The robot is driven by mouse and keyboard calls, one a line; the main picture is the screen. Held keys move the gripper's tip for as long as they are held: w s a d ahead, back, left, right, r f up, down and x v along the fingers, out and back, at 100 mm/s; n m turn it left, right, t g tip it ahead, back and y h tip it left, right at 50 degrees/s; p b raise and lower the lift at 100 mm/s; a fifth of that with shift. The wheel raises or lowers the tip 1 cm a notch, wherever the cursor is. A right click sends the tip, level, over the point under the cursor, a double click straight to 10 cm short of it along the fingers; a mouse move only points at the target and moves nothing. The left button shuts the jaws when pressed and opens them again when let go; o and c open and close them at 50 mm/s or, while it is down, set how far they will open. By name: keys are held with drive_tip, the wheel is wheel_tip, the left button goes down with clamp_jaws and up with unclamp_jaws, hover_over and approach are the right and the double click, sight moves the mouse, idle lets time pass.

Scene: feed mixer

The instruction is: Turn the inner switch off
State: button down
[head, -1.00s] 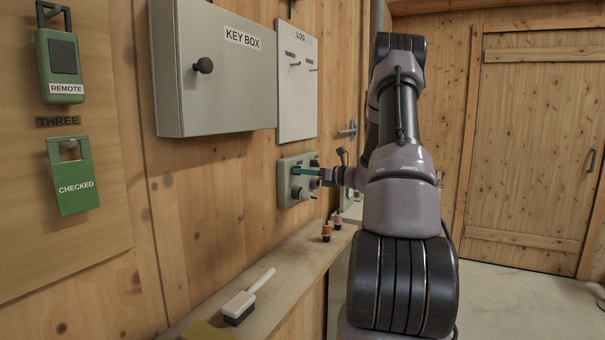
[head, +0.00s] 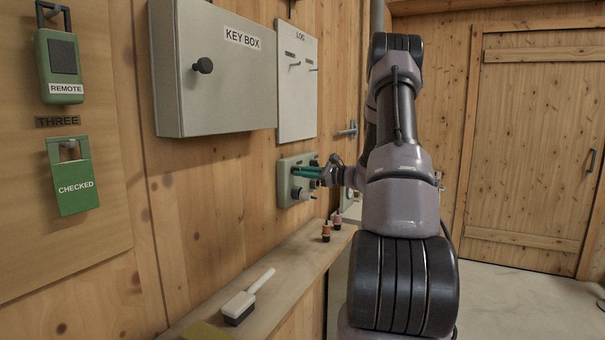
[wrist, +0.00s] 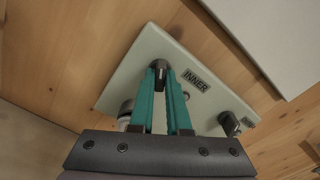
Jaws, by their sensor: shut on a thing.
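The switch panel (head: 284,187) is a pale grey-green plate on the wooden wall. In the wrist view, the panel (wrist: 185,55) carries the label INNER (wrist: 195,81). A dark knob (wrist: 159,68) beside that label is the inner switch. My gripper (wrist: 160,72) has its teal fingers closed around this knob. The gripper also shows at the panel in the head view (head: 296,171). A second dark knob (wrist: 229,122) is at the panel's right, and a round grey knob (wrist: 126,108) is at its left, partly hidden by the fingers. The inner knob's lower part is hidden.
A shelf (head: 290,262) below holds a brush (head: 240,306) and two small orange-and-black items (head: 326,232). The key box (head: 225,85) and log board (head: 297,90) hang above the panel. A remote (head: 62,65) hangs at far left.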

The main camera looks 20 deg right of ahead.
drive_tip(key=shift+n, duration=0.4)
drive_tip(key=c, duration=0.9)
unclamp_jaws()
drive_tip(key=v, duration=1.1)
drive_tip(key=shift+w, duration=0.1)
